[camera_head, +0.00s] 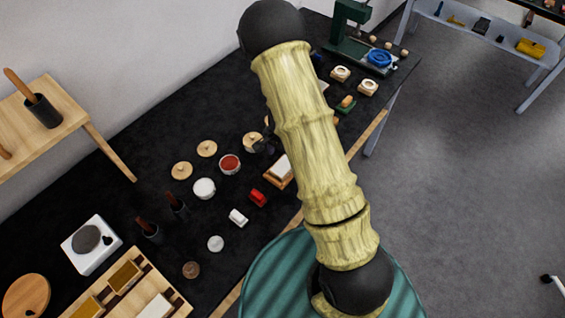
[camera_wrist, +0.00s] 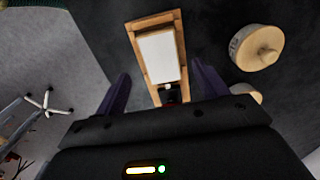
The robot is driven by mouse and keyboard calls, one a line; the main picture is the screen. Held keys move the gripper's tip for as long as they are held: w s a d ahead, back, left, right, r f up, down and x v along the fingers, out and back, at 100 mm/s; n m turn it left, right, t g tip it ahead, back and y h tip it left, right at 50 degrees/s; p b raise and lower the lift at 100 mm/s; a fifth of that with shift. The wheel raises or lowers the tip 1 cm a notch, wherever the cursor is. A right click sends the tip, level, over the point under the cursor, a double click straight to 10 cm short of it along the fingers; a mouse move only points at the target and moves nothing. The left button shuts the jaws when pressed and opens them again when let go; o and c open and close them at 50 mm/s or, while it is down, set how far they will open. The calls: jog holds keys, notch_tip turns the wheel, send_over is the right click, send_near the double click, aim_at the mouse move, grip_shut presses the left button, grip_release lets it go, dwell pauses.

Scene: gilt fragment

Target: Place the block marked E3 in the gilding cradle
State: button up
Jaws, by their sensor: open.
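A wooden cradle-like tray (camera_wrist: 150,24) lies ahead of my gripper (camera_wrist: 162,86) in the wrist view, with a plain white block (camera_wrist: 158,58) lying in it. The same tray (camera_head: 277,182) shows beside my arm in the head view, with the white block (camera_head: 282,166) in it. My gripper is open, its two dark fingers apart on either side of the tray's near end in the picture. A small dark and red thing (camera_wrist: 171,96) shows between the fingers. I cannot read an E3 mark on any block. My arm hides most of the gripper in the head view.
A red block (camera_head: 258,197) and a small white block (camera_head: 238,217) lie near the tray on the black table. A round wooden-lidded pot (camera_wrist: 256,47) stands close on the right. Bowls, lidded pots and a compartment box (camera_head: 172,292) crowd the table's left part.

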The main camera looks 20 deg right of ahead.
aim_at(283, 168)
notch_tip(283, 168, up, 6)
jog(key=shift+r+b, duration=0.25)
jog(key=shift+b, duration=0.15)
dwell(0.4)
jog(key=s+r+n+t, duration=0.2)
jog(key=s+r+n, duration=0.8)
jog(key=s+r, duration=0.3)
jog(key=shift+s+d+r+n+t, duration=0.3)
jog(key=shift+s+r+n, duration=0.1)
jog(key=shift+s, duration=0.1)
dwell(0.4)
